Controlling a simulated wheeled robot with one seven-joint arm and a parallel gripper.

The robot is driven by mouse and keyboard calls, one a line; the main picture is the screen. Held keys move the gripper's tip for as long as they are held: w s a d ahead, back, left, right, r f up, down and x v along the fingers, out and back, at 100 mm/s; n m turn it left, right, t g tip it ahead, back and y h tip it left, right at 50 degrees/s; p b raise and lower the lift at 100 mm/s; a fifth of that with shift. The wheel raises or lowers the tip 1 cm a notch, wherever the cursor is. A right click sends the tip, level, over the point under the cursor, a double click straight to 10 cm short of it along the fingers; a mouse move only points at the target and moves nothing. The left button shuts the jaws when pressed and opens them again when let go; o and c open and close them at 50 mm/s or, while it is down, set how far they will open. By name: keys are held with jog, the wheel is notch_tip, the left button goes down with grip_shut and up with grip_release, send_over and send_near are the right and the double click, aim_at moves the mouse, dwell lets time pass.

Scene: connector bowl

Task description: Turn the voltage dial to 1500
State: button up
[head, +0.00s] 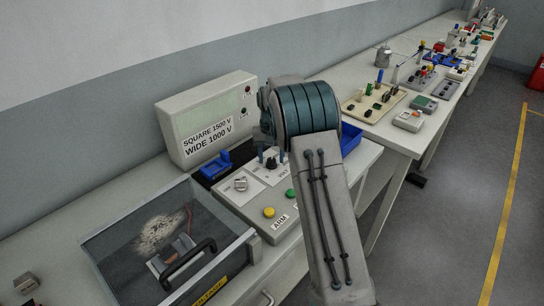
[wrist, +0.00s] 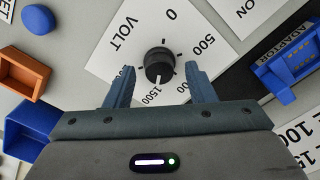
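The voltage dial (wrist: 158,65) is a black round knob on a white plate marked VOLT, with 0, 500 and 1500 readable around it. A short white mark at the knob's lower edge points toward the 1500 label; its exact alignment is hard to tell. Any label between 500 and 1500 is hidden by my gripper. My gripper (wrist: 160,87) is open, with one blue-grey finger on each side of the dial and gaps to it. In the head view the dial (head: 271,164) shows just below the fingertips of my gripper (head: 271,155).
A grey box (head: 208,117) reads SQUARE 1500 V, WIDE 1000 V. A blue adaptor (wrist: 285,70) sits right of the dial in the wrist view; orange (wrist: 22,73) and blue (wrist: 30,117) bins are left. A clear-lidded case (head: 165,240) stands beside the panel.

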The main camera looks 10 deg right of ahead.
aim_at(272, 160)
notch_tip(272, 160, up, 14)
jog(key=shift+b, duration=0.3)
dwell(0.3)
jog(key=shift+f, duration=0.15)
jog(key=s+r+t, duration=0.1)
jog(key=s+r, duration=0.2)
jog(key=s, duration=0.6)
jog(key=s+r+t, duration=0.1)
jog(key=s+r, duration=0.1)
jog(key=s, duration=0.7)
jog(key=s+f+n, duration=0.1)
jog(key=s+f, duration=0.2)
jog(key=s, duration=0.6)
jog(key=s+f+t, duration=0.1)
jog(key=s+f, duration=0.2)
jog(key=s, duration=0.7)
jog(key=shift+s+f+n, duration=0.15)
jog(key=shift+f+n, duration=0.15)
jog(key=shift+n, duration=0.1)
